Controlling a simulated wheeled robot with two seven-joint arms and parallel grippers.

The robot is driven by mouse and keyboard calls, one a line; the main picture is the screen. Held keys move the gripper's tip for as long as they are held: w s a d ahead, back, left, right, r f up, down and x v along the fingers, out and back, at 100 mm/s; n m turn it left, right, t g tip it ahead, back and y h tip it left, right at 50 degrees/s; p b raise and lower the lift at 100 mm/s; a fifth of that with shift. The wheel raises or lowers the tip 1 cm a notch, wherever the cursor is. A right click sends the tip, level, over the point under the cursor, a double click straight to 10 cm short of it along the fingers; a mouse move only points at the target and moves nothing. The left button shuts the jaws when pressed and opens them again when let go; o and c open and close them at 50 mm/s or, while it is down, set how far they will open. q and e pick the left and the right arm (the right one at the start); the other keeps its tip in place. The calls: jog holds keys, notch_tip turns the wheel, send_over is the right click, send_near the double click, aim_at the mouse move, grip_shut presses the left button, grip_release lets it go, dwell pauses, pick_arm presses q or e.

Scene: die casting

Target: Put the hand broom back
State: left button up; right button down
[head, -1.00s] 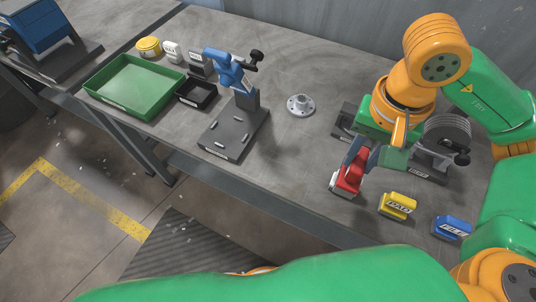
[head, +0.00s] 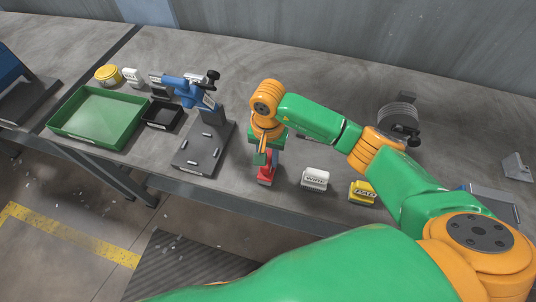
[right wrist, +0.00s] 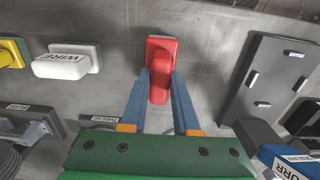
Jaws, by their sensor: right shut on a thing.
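A red block-shaped thing with a raised grip (head: 266,174), which I take for the hand broom, is near the table's front edge in the head view. My right gripper (head: 265,158) is shut on it. In the right wrist view the blue fingers of the gripper (right wrist: 160,82) lie on both sides of the red grip, and the wider red part (right wrist: 163,44) shows beyond them. I cannot tell whether its underside touches the table. My left gripper is not in view.
A white block marked WIRE (head: 315,179) and a yellow block (head: 361,192) stand right of the gripper. Left are a grey plate (head: 190,155) with a blue tool on a stand, a small black tray (head: 176,123) and a green tray (head: 56,123). Bare table lies between plate and gripper.

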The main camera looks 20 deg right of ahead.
jog(key=shift+f, duration=0.15)
jog(key=c, duration=0.7)
grip_release()
jog(key=shift+o, duration=0.2)
jog(key=shift+r, duration=0.3)
jog(key=shift+w+r, duration=0.1)
jog(key=shift+r, duration=0.25)
notch_tip(320, 180, up, 11)
jog(key=b, duration=0.2)
